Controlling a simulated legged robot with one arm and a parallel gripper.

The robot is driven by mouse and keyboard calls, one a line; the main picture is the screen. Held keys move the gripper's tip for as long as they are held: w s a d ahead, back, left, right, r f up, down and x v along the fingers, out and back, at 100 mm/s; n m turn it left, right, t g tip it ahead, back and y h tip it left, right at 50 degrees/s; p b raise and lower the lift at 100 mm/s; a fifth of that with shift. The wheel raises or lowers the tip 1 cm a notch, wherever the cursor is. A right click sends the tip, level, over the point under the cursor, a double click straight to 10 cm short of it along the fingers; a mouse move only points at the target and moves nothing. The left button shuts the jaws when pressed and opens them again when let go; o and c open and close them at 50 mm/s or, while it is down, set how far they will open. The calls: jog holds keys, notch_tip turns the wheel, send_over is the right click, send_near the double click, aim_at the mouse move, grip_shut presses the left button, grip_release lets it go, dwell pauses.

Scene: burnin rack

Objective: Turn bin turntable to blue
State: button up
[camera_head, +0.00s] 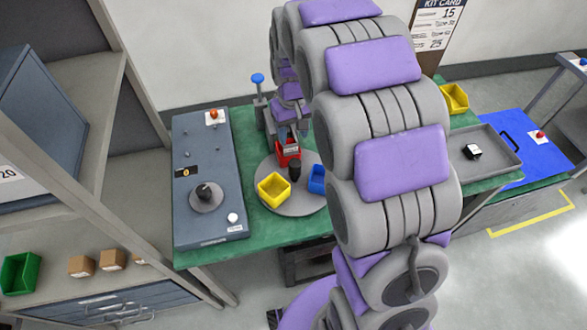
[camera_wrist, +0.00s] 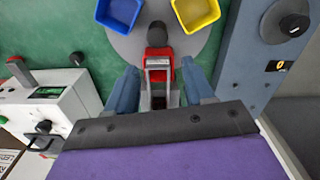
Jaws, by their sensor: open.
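The round grey turntable (camera_head: 298,208) lies on the green bench, also seen in the wrist view (camera_wrist: 128,46). It carries a yellow bin (camera_head: 273,190) at the front left and a blue bin (camera_head: 317,180) at the right, partly hidden by my arm. A red bin or block with a label plate (camera_head: 287,152) is at its far side. A black knob (camera_head: 295,168) stands at its middle. In the wrist view, my gripper (camera_wrist: 158,70) is open, its fingers on either side of the red piece (camera_wrist: 157,54). Whether they touch it I cannot tell.
A blue-grey control panel (camera_head: 206,150) with a dial and buttons stands left of the turntable. A blue-topped post (camera_head: 257,80) rises behind it. A grey tray (camera_head: 500,160) lies to the right. Shelving (camera_head: 90,200) stands at the left. My arm hides the middle.

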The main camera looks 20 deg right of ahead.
aim_at(295, 163)
notch_tip(295, 163, down, 15)
jog(key=b, duration=0.2)
jog(key=shift+d+f+b, duration=0.15)
jog(key=shift+f+b, duration=0.05)
jog(key=shift+b, duration=0.15)
jog(key=shift+d+f, duration=0.2)
jog(key=shift+f, duration=0.4)
grip_shut()
